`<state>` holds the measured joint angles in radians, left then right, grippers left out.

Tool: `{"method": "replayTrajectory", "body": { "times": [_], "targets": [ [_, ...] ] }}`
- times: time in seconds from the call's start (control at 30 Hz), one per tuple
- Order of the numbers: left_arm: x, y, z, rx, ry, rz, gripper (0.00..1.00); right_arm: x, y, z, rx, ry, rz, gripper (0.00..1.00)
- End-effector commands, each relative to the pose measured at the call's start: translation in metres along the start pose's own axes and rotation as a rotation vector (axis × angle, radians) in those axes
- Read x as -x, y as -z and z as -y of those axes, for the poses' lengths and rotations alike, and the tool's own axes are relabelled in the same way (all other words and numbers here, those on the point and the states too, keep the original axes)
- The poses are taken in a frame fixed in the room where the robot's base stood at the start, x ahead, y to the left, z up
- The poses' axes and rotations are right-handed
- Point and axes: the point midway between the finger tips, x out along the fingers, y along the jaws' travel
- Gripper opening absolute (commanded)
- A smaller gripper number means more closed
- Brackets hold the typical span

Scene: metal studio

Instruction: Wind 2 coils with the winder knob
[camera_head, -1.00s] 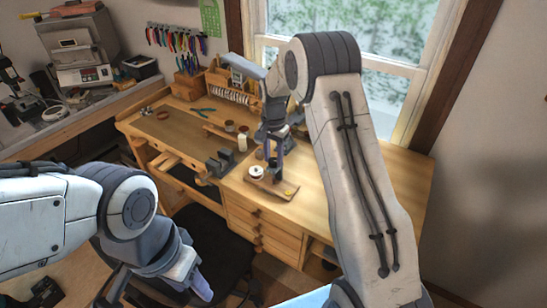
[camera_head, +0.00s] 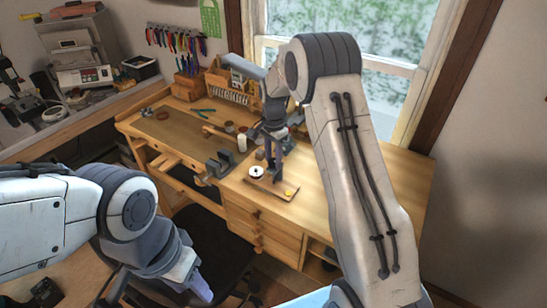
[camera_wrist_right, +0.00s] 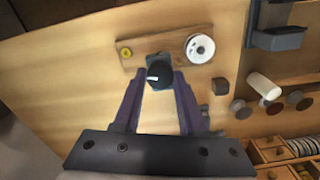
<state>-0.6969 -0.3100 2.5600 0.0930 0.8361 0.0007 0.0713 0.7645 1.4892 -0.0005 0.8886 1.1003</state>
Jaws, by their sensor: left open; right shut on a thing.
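The winder is a small wooden board (camera_head: 274,187) on the bench, also seen in the right wrist view (camera_wrist_right: 146,44). It carries a white spool (camera_wrist_right: 200,48) at one end and a small yellow piece (camera_wrist_right: 126,53) at the other. A black knob (camera_wrist_right: 160,75) with a white mark stands between them. My right gripper (camera_head: 275,176) points down at the winder, and its purple fingers are shut on the knob. My left gripper (camera_head: 203,292) hangs open, low in the head view, away from the bench. Its fingertips are partly hard to make out.
A grey vise (camera_head: 222,163) and a white cylinder (camera_head: 242,142) stand left of the winder. A wooden organizer (camera_head: 228,85) stands at the back. Several pliers hang on the wall. The bench to the right of the winder is clear. A dark chair (camera_head: 222,240) stands in front.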

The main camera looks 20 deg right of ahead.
Motion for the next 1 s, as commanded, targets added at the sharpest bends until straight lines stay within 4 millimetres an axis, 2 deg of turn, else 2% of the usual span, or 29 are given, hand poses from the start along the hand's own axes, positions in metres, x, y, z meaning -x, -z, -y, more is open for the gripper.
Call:
{"method": "replayTrajectory", "body": {
  "times": [0.07, 0.1, 0.13, 0.17, 0.43, 0.57, 0.67, 1.0],
  "targets": [
    [0.0, 0.0, 0.0, 0.0, 0.0, 0.0, 0.5, 0.002, -0.001, 0.001, 0.001, 0.004, 0.0, 0.0],
    [0.0, 0.0, 0.0, 0.0, 0.0, 0.0, 0.5, 0.002, -0.001, 0.001, 0.001, 0.004, 0.0, 0.56],
    [0.0, 0.0, 0.0, 0.0, 0.0, 0.0, 0.5, 0.002, -0.001, 0.001, 0.001, 0.004, 0.0, 0.68],
    [0.0, 0.0, 0.0, 0.0, 0.0, 0.0, 0.5, 0.002, -0.001, 0.001, 0.001, 0.003, 0.0, 0.71],
    [0.0, 0.0, 0.0, 0.0, 0.0, 0.0, 0.5, 0.001, 0.0, 0.001, 0.001, 0.002, 0.0, 0.71],
    [-0.004, 0.0, 0.0, 0.0, 0.0, 0.0, 0.5, 0.007, 0.0, 0.001, 0.001, 0.005, -0.002, 0.71],
    [-0.009, -0.001, 0.001, 0.001, 0.0, 0.0, 0.5, 0.021, 0.0, 0.002, 0.001, 0.007, -0.003, 0.71],
    [-0.025, -0.001, 0.002, 0.002, 0.0, 0.0, 0.5, 0.086, 0.0, 0.002, 0.002, 0.006, -0.002, 0.71]
  ]
}}
